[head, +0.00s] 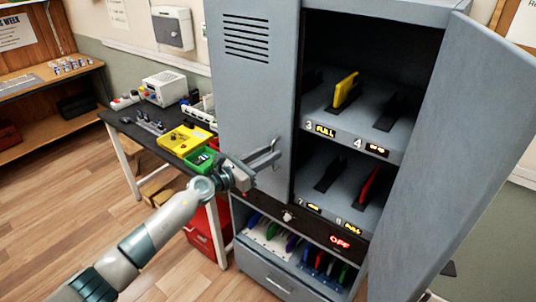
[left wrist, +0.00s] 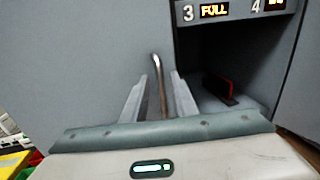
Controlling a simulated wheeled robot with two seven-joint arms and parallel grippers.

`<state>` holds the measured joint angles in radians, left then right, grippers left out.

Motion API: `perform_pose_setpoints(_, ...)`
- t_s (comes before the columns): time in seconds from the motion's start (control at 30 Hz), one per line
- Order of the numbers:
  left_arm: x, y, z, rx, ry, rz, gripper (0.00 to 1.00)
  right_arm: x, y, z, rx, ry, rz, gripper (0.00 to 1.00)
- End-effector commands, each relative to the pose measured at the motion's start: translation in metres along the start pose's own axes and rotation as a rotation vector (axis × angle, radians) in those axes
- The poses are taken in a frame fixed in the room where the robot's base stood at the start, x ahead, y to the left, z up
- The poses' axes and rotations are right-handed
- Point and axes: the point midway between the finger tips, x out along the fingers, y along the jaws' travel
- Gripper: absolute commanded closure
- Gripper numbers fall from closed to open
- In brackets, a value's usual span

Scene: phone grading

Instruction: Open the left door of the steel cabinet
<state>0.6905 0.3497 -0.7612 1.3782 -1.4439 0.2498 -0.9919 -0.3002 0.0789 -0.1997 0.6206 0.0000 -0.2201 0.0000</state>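The grey steel cabinet (head: 285,15) stands in the middle of the head view. Its left door (head: 250,90), with vent slots near the top, is closed. Its right door (head: 450,150) stands wide open. My left gripper (head: 272,154) is at the left door's right edge, in front of its handle. In the left wrist view, the thin bent metal handle (left wrist: 157,75) stands between the two spread fingers of my left gripper (left wrist: 158,98). Gaps seem to show on both sides of it. The handle is mostly hidden by the gripper in the head view. My right gripper is out of view.
Inside the cabinet are numbered slots with a yellow piece (head: 345,90) and a red piece (head: 369,186). A lower rack (head: 262,240) holds several coloured pieces. A black-topped bench (head: 135,130) with a yellow tray (head: 186,139) and green bin (head: 202,160) stands left of the cabinet.

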Motion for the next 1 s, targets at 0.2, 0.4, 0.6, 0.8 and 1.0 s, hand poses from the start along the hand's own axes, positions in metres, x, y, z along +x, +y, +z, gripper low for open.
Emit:
perform_pose_setpoints(0.2, 0.0021, -0.0001, 0.0002, 0.000, 0.000, 0.000, 0.74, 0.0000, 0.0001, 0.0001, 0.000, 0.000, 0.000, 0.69)
perform_pose_setpoints(0.4, 0.0019, -0.0001, 0.0001, 0.000, 0.000, 0.000, 0.93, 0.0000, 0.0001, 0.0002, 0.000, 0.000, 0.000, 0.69)
perform_pose_setpoints(0.6, 0.0018, -0.0001, -0.0001, 0.000, 0.000, 0.000, 1.00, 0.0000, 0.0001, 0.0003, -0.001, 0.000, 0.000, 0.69)
perform_pose_setpoints(0.8, 0.0017, -0.0001, -0.0002, 0.000, 0.000, 0.000, 1.00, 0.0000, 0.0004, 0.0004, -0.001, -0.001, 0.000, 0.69)
perform_pose_setpoints(1.0, 0.0017, -0.0002, -0.0003, 0.000, 0.000, 0.000, 1.00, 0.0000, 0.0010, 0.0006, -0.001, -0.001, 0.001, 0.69)
